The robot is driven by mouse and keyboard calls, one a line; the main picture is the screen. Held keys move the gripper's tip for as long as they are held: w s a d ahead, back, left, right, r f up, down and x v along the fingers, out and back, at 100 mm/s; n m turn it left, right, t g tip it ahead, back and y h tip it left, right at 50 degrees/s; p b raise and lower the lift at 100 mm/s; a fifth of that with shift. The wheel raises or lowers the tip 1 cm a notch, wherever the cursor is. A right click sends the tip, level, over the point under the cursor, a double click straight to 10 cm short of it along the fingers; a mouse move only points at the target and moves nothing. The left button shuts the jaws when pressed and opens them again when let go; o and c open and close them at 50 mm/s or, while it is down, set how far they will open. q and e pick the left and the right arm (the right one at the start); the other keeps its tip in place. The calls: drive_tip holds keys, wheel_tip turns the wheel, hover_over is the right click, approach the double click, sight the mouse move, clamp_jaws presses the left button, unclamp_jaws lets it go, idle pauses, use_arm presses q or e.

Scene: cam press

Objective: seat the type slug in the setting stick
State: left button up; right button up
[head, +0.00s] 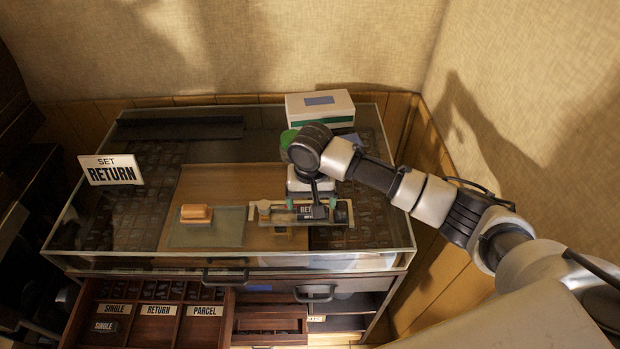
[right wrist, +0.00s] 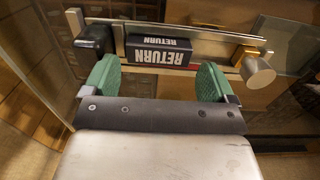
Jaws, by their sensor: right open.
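The type slug (right wrist: 160,52), a black block with white RETURN lettering, lies along the metal setting stick (right wrist: 212,40) in the right wrist view. A black end block (right wrist: 95,40) is to its left, and a brass piece and round knob (right wrist: 257,73) are to its right. In the head view the slug (head: 305,211) is partly hidden by my gripper. My right gripper (right wrist: 160,85) is open, its green pads apart on either side of the slug, with visible gaps. I cannot tell whether the slug is fully down. My left gripper is not in view.
A sign (head: 111,169) reads SET RETURN. A tan block (head: 196,213) sits on a pad left of the stick. A white and green box (head: 320,107) stands behind. Below, the open drawer (head: 150,318) has compartments labelled SINGLE, RETURN and PARCEL, with a SINGLE slug (head: 104,326) at left.

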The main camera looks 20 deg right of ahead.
wheel_tip(320, 180, up, 9)
drive_tip(key=shift+b, duration=0.45)
drive_tip(key=shift+s+a+r, duration=0.1)
drive_tip(key=shift+r, duration=0.05)
